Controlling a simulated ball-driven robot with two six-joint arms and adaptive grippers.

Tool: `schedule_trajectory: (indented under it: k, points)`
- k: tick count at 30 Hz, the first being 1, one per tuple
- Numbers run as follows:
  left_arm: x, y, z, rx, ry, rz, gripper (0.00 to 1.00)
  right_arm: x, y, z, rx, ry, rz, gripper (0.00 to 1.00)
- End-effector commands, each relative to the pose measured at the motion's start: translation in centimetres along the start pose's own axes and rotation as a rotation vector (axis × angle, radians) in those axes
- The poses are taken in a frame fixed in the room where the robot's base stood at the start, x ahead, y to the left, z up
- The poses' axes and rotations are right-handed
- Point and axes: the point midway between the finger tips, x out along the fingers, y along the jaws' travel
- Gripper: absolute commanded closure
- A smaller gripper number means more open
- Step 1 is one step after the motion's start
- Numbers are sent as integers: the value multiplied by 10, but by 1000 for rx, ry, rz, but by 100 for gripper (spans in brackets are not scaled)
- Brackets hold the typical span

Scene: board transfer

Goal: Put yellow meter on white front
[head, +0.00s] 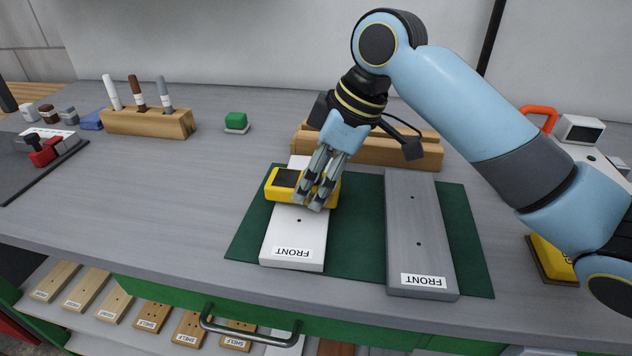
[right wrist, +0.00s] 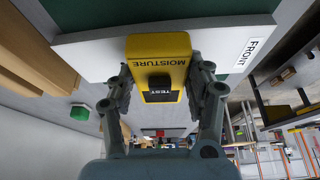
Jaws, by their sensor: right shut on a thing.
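The yellow moisture meter (head: 283,190) has a dark screen and lies across the white front board (head: 285,239) in the head view. My right gripper (head: 318,203) is shut on the meter from above. In the right wrist view the meter (right wrist: 158,55) sits between the two fingers of the right gripper (right wrist: 163,85), with the white board (right wrist: 90,52) right behind it. I cannot tell whether the meter touches the board or hovers just above it. The white board lies on a green mat (head: 356,255) with its FRONT label toward the near edge. My left gripper is not in view.
A grey board (head: 418,225) labelled FRONT lies right of the white one on the mat. A wooden block (head: 380,152) stands behind. The table's left middle is clear.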

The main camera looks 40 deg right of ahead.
Motion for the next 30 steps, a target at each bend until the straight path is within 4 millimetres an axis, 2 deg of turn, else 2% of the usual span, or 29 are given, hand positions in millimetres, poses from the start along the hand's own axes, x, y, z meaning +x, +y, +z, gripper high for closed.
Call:
schedule_trajectory:
  k: [2, 12, 13, 17, 18, 26, 30]
  points:
    - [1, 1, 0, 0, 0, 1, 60, 8, 0, 3, -1, 0, 0, 86]
    - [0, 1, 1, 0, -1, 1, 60, 10, 0, 4, -1, 1, 0, 86]
    - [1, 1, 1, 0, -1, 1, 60, 10, 0, 4, -1, 0, 0, 44]
    - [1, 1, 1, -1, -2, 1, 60, 10, 0, 4, -1, 1, 0, 27]
    - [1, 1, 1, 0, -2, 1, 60, 10, 0, 4, -1, 1, 0, 25]
    - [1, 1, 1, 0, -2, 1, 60, 8, 0, 4, -1, 1, 1, 25]
    - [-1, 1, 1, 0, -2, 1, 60, -6, 1, 3, -3, 0, 4, 25]
